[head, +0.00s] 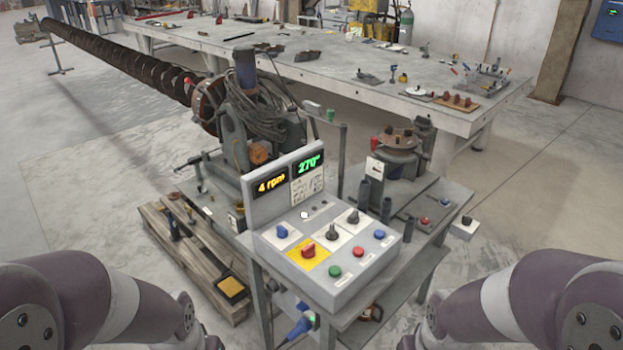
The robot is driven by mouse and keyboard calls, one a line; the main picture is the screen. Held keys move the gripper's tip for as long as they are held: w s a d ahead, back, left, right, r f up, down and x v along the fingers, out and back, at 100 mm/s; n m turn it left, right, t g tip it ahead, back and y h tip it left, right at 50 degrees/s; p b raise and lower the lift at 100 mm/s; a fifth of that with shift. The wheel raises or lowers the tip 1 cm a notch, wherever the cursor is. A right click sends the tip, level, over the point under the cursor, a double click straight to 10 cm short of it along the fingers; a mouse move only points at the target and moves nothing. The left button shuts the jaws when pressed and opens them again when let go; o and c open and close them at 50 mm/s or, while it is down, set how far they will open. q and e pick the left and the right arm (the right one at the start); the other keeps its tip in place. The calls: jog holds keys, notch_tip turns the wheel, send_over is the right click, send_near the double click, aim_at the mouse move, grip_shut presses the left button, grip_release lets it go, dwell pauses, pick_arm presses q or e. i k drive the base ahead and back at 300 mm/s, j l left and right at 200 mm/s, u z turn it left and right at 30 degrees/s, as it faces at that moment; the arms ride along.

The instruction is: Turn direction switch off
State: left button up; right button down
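A grey control box (325,260) stands on a stand in front of me, with its sloped panel facing me. A blue knob (282,231), a red knob (307,249) on a yellow plate, and two dark rotary switches, one nearer (331,231) and one farther (353,217), sit on it. Green (334,271), red (358,252) and blue (379,234) buttons line its near edge. The labels are too small to read, so I cannot tell which switch is for direction or its setting. Only my arm links show at both lower corners; neither gripper is in view.
The display panel (285,185) reads 4 rpm and 270°. Behind it are a motor with coiled cable (262,115) and a long auger (115,62). A pallet (200,255) lies to the left. A cluttered workbench (340,70) stands behind.

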aim_at(332, 235)
jog(key=i+l+z, duration=0.15)
jog(key=i+l, duration=1.15)
